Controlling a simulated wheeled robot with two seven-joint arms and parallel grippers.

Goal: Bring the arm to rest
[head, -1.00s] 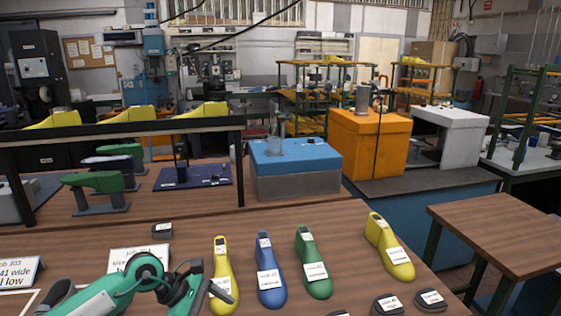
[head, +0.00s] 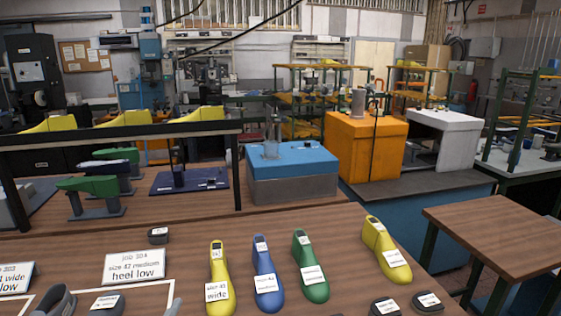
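Neither of my arms nor grippers shows in the head view now. On the near bench (head: 200,243) stand a yellow last (head: 217,270), a blue last (head: 265,270) and a green last (head: 309,265) in a row, each with a white label. Another yellow last (head: 386,250) stands apart to the right. A card (head: 134,266) reading "size 42 medium heel low" stands at the left, with a second card (head: 15,279) cut off by the left edge.
Dark grey labelled pieces lie at the front: one at the left (head: 107,305), others at the right (head: 385,307) (head: 427,301). A small dark piece (head: 158,235) lies behind the card. A black-railed rack (head: 120,134) spans the back left. A brown side table (head: 500,240) stands right.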

